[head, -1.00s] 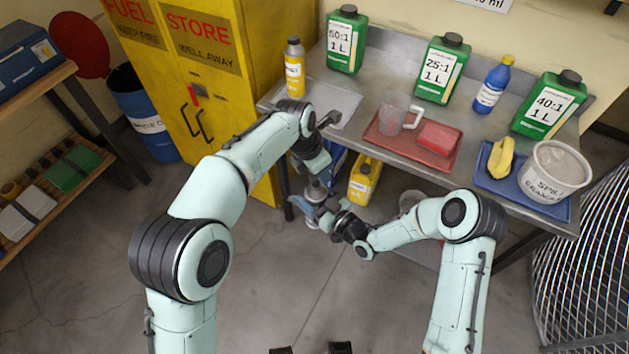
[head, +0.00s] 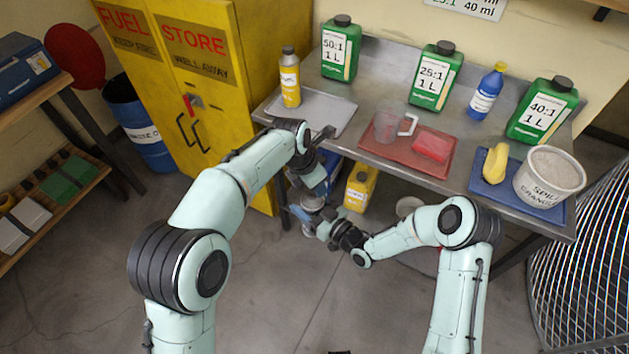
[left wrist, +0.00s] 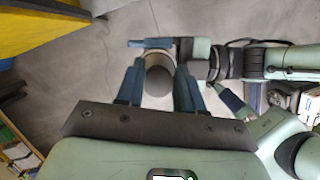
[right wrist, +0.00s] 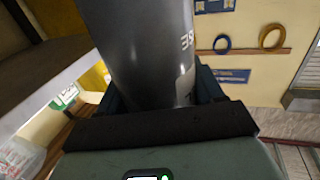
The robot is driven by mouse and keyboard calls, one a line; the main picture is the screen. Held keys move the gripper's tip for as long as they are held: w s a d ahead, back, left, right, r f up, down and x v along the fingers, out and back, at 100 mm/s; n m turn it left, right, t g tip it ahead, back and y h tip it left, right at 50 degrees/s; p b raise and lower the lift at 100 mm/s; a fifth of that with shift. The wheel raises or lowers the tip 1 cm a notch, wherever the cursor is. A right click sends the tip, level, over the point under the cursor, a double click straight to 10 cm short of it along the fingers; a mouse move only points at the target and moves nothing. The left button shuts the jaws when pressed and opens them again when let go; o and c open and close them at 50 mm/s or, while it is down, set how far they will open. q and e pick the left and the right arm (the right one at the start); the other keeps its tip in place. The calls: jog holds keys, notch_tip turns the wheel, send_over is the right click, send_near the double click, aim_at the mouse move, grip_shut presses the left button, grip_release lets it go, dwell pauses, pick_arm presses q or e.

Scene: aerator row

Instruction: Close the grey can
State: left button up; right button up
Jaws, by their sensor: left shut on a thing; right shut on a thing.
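The fingers hide most of the can in the head view. I cannot tell whether the top is seated tightly.
The steel bench carries a grey tray (head: 325,112), a red tray (head: 385,155) with a clear jug (head: 387,123), and a blue tray (head: 555,212). Green bottles stand along its back. A yellow jug (head: 359,190) is underneath. A yellow cabinet (head: 215,120) stands left. Open floor lies in front.

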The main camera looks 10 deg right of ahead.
pick_arm(q)
jog(key=shift+f, duration=0.55)
